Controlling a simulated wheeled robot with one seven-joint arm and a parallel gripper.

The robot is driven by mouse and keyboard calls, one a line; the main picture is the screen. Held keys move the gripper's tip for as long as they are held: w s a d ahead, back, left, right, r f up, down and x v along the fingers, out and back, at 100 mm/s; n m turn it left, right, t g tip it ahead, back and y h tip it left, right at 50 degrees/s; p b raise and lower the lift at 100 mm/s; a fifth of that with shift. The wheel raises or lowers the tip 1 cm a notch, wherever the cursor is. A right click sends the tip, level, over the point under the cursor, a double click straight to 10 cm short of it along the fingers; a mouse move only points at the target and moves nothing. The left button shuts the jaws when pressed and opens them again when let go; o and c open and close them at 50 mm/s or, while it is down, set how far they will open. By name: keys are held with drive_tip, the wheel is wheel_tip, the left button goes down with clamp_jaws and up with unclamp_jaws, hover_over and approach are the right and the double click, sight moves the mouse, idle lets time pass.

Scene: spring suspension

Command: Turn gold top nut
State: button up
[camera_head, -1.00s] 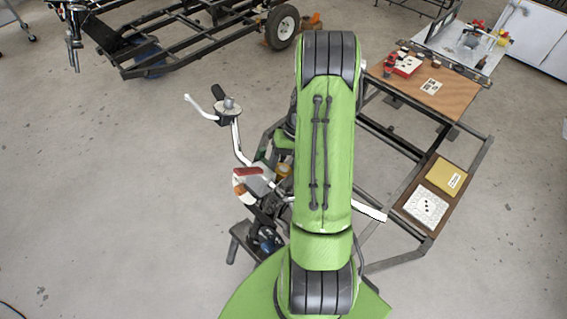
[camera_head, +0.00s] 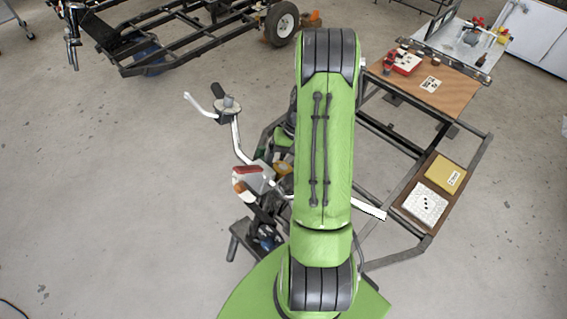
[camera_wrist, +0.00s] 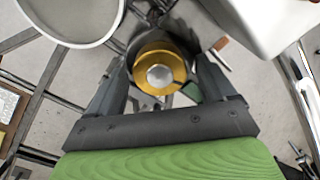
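The gold nut (camera_wrist: 143,81) shows in the wrist view as a gold ring around a silver, hexagonal-looking centre. My gripper (camera_wrist: 161,68) points down at it, with one dark finger on its left and one on its right. A narrow gap seems to show between the nut and each finger, so the gripper looks open around it. Whether the fingertips are level with the nut is hard to tell. In the head view my green arm hides the gripper. A gold-coloured part (camera_head: 283,169) shows beside the arm; I cannot tell if it is the nut.
In the head view, handlebars (camera_head: 236,133) stand left of my arm. A metal-framed bench with a brown top (camera_head: 445,93) stands to the right. In the wrist view, a round pale disc (camera_wrist: 72,18) lies upper left and a white body (camera_wrist: 272,22) upper right, both close to my fingers.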

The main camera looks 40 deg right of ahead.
drive_tip(key=shift+r, duration=0.1)
drive_tip(key=p+v, duration=0.2)
drive_tip(key=v, duration=1.3)
drive_tip(key=shift+d+r, duration=0.15)
drive_tip(key=shift+r, duration=0.1)
